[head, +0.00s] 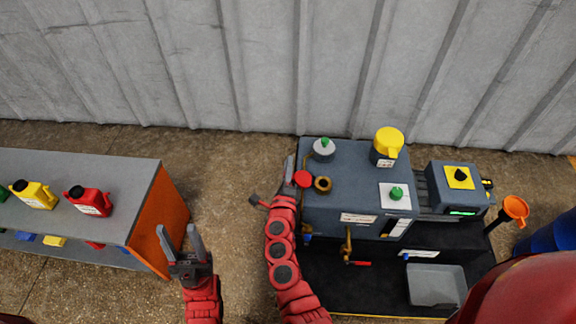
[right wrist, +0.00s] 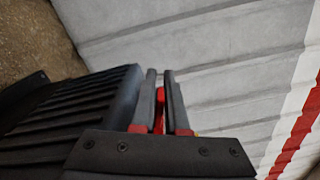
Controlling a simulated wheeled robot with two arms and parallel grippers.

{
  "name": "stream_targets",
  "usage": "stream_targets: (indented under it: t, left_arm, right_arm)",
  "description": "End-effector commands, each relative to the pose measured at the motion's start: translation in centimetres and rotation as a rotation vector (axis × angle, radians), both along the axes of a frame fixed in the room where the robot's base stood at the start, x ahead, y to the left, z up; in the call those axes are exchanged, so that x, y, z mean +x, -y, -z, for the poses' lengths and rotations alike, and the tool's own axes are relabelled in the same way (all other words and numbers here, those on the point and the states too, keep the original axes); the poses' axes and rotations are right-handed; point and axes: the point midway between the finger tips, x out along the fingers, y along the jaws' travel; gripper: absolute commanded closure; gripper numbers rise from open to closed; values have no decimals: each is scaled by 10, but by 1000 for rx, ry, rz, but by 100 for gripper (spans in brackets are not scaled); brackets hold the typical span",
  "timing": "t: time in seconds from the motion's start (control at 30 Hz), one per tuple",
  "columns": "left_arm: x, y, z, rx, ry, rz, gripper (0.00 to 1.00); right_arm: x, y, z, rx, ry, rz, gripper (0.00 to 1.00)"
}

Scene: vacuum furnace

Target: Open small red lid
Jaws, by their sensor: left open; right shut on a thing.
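The small red lid (head: 303,179) is at the left front corner of the top of the dark grey furnace machine (head: 350,178), beside a brass ring-like opening (head: 323,184). My right gripper (head: 290,172) is at the lid's left side. In the right wrist view, the two fingers of my right gripper (right wrist: 160,85) are close together with a red piece of the lid (right wrist: 160,97) between them. Whether the lid is raised or tilted is hard to tell. My left gripper (head: 190,240) is open and empty, apart from the machine, over the floor.
A grey table (head: 130,175) with an orange side stands at the left, holding a yellow can (head: 33,194) and a red can (head: 88,201). The machine top also carries a yellow cap (head: 388,140) and green knobs. An orange funnel (head: 515,208) stands at the right. A corrugated wall is behind.

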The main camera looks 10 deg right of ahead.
Motion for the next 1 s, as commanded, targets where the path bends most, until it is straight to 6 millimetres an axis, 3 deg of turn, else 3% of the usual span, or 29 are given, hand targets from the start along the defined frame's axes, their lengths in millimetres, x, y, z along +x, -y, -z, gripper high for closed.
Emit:
stream_targets:
  t: [0.83, 1.0]
  left_arm:
    - [0, 0, 0, 0, 0, 0, 50]
    - [0, 0, 9, 0, 0, 0, 50]
  right_arm:
    - [0, 0, 1, 0, -2, -1, 100]
    - [-1, 1, 1, 63, 8, -1, 100]
